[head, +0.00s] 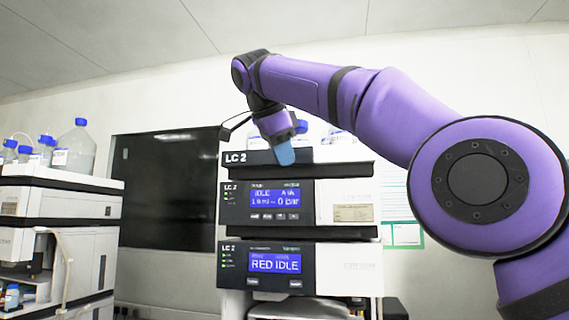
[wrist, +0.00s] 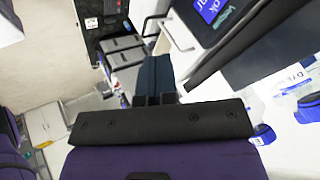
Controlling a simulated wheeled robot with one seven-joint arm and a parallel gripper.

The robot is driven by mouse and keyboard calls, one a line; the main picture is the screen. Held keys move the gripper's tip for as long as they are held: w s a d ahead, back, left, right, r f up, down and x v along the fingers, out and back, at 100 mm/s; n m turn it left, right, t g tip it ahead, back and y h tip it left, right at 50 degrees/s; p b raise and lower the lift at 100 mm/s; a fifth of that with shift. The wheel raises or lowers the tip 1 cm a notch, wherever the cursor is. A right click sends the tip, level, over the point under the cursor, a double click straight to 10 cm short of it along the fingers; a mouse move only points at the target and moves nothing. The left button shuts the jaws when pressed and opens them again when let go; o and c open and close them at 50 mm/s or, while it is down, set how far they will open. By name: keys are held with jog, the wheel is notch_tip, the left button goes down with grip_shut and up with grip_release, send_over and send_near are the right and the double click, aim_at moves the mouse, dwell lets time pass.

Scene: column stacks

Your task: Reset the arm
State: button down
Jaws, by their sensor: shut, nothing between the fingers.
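My purple arm reaches from the right across the head view to the top of the LC 2 stack (head: 345,204). My gripper (head: 283,155) points downward in front of the stack's top edge, beside the upper "LC 2" label. Its blue fingers are together with nothing between them. In the wrist view the dark blue fingers of my gripper (wrist: 155,74) also show closed and empty. I cannot tell whether the fingertips touch the stack's front.
The stack's screens (head: 275,263) read "IDLE" and "RED IDLE". Bottles with blue caps (wrist: 263,133) stand on its top. Another instrument stack (head: 60,230) with a large clear bottle (head: 75,148) stands at left. A dark window panel (head: 168,190) lies between.

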jog(key=s+d+f+n+y, duration=0.1)
jog(key=s+d+f+n, duration=0.25)
jog(key=d, duration=0.35)
jog(key=s+d+f+n+g, duration=0.1)
jog(key=s+d+f+n, duration=0.25)
jog(key=d, duration=0.35)
jog(key=s+d+f+n+y, duration=0.1)
jog(key=s+d+f+n, duration=0.25)
jog(key=d, duration=0.45)
jog(key=s+d+f+n+y, duration=0.1)
jog(key=s+d+f+n, duration=0.1)
jog(key=s+d+f, duration=0.3)
jog(key=s+d+f+n, duration=0.2)
jog(key=s+d+f, duration=0.3)
jog(key=s+f, duration=0.8)
notch_tip(320, 180, down, 7)
jog(key=shift+s+d+f+n+y, duration=0.15)
jog(key=shift+s+n+y, duration=0.1)
jog(key=shift+n+y, duration=0.15)
